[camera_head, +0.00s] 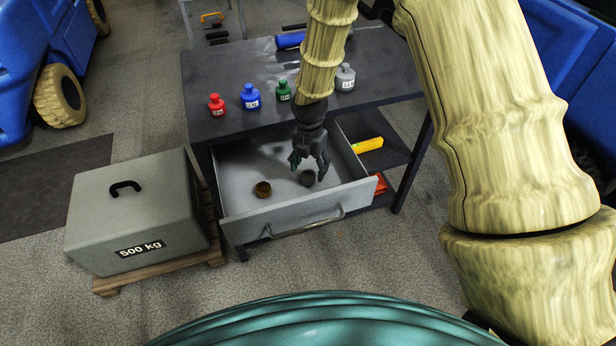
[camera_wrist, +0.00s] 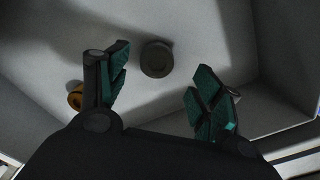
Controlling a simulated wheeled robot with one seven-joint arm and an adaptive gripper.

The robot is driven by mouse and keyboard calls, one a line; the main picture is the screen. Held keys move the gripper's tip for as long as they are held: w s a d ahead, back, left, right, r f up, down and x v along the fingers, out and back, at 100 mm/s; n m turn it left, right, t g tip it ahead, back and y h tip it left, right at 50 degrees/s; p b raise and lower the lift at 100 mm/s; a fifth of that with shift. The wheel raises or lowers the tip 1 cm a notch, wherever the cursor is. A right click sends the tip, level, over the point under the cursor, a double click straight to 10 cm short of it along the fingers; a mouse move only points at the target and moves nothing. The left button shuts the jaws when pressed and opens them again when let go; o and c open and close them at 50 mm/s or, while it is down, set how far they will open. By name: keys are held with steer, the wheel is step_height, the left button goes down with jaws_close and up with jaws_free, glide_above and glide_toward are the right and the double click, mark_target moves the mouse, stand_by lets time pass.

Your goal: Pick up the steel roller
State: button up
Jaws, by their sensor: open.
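The steel roller looks to be the dark grey round piece (camera_head: 307,178) lying in the open drawer (camera_head: 240,205). In the wrist view it is a grey disc-like shape (camera_wrist: 156,59), ahead of the fingertips and between their lines, nearer the left finger. A brown, brass-like roller (camera_head: 263,189) lies to its left in the drawer. That one shows partly behind the left finger in the wrist view (camera_wrist: 75,97). My gripper (camera_head: 309,170) is open and empty, pointing down over the drawer above the grey piece. It also shows in the wrist view (camera_wrist: 160,95). No contact with either roller is visible.
The drawer's walls and front handle (camera_head: 307,224) surround the space. The tabletop (camera_head: 220,75) above holds red (camera_head: 216,105), blue (camera_head: 251,97), green (camera_head: 284,92) and grey (camera_head: 345,77) weights. A 500 kg block (camera_head: 135,210) stands left. A yellow item (camera_head: 368,145) lies on the shelf right.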

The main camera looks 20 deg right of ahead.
mark_target(308, 175)
steer(key=shift+w+a+f+p, duration=0.15)
steer(key=shift+f+p, duration=0.35)
steer(key=shift+f, duration=1.7)
steer(key=shift+c, duration=0.2)
steer(key=shift+w, duration=0.1)
steer(key=c, duration=1.4)
